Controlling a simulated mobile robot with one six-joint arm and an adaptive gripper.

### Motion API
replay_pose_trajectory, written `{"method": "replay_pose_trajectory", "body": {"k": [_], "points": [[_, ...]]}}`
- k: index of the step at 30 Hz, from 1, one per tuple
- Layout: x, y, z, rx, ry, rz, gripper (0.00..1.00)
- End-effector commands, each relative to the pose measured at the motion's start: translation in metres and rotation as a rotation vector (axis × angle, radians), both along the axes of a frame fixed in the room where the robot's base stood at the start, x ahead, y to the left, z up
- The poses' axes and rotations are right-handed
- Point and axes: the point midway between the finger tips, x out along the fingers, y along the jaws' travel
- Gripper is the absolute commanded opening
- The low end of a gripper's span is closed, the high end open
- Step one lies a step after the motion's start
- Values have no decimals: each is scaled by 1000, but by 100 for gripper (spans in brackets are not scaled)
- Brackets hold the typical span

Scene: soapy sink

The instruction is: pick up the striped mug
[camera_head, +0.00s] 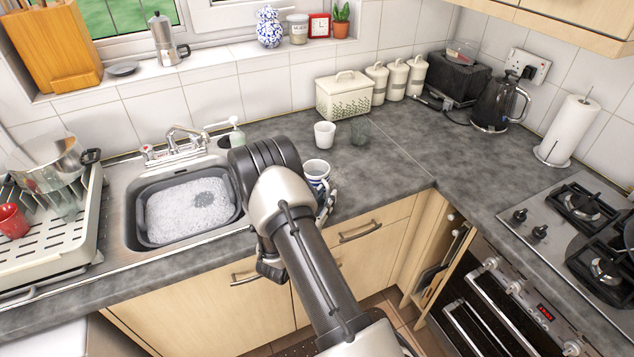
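The striped mug (317,170) is white with blue bands and is upright at the front part of the grey worktop, right of the sink. My arm hides its left and lower parts. Only a small part of my gripper (328,204) shows, low and to the right beside the mug, at the worktop's front edge. The fingertips are mostly hidden behind my arm, so I cannot tell whether they touch the mug or how far apart they are.
A plain white cup (324,134) and a clear glass (360,131) stand behind the mug. A grey basin of suds (150,228) sits in the sink at left. A dish rack (75,225) with a red mug is far left. The worktop (400,165) to the right is clear.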

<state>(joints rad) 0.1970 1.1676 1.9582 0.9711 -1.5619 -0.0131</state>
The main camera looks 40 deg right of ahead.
Motion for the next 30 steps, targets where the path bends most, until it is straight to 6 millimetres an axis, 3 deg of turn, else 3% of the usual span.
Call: {"method": "replay_pose_trajectory", "body": {"k": [10,30], "points": [[0,0,0,1,0,-1,0],[0,0,0,-1,-2,-1,0]]}}
